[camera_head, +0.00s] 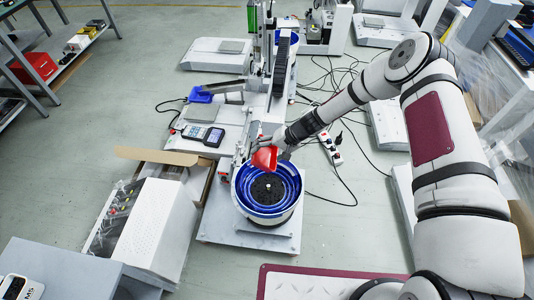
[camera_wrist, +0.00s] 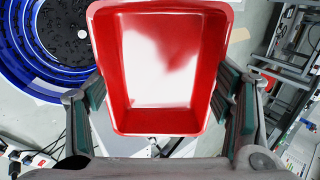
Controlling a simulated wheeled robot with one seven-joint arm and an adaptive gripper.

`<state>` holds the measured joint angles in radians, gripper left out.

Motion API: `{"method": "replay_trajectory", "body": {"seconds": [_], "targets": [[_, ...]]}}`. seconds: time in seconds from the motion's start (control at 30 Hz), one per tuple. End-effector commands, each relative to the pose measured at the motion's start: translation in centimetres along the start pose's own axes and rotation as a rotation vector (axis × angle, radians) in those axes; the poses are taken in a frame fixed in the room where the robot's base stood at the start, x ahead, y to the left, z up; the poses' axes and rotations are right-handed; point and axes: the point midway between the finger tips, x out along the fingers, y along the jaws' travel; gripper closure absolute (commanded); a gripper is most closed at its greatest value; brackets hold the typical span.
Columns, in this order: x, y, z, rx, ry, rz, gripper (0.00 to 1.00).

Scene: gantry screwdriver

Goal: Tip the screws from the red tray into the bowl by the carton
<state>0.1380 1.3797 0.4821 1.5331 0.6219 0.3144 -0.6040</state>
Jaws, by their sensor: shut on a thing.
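My gripper (camera_head: 280,149) is shut on the red tray (camera_head: 264,159), with one finger on each side of it. In the head view the tray is tilted and hangs over the back rim of the blue-walled bowl (camera_head: 244,199). In the wrist view the tray (camera_wrist: 160,122) shows its open inside, with red walls and a pale, glossy patch, and I see no screws in it. The bowl also shows at the wrist view's upper left (camera_wrist: 22,68). Small specks lie on its dark centre; whether they are screws is too small to tell.
An open carton (camera_head: 155,157) stands left of the bowl, beside a white box (camera_head: 150,230). A handheld meter (camera_head: 203,135) and a blue tray (camera_head: 200,95) lie behind it. A power strip (camera_head: 330,148) and loose cables are on the floor at right.

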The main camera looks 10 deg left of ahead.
Motion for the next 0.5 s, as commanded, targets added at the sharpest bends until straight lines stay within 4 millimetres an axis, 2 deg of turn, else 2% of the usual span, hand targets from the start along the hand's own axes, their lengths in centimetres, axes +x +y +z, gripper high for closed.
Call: {"method": "replay_trajectory", "body": {"seconds": [0.5], "targets": [[-1.06, -1.01, -0.06, -0.007, 0.002, 0.317, 0.58]]}}
